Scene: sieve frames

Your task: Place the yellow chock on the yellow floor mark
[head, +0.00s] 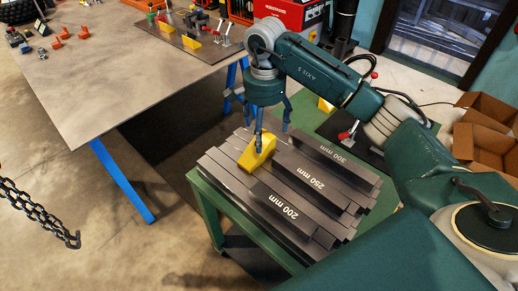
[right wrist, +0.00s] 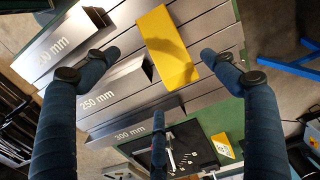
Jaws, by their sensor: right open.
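The yellow chock (head: 257,152) is a wedge-shaped block lying on grey metal bars on top of a green cart (head: 207,187). My right gripper (head: 270,135) points down just above the chock, with its blue fingers spread and nothing held. In the right wrist view the chock (right wrist: 167,47) lies beyond the fingertips, between the spread fingers (right wrist: 160,75); I cannot tell whether any finger touches it. I cannot make out a yellow floor mark in either view. My left gripper is not in view.
Raised bars labelled 200 mm (head: 287,213), 250 mm (head: 312,180) and 300 mm (head: 340,158) stand beside the chock. A worktable (head: 120,85) is at left, a hanging chain (head: 40,215) at far left, and cardboard boxes (head: 485,150) at right. Concrete floor at lower left is clear.

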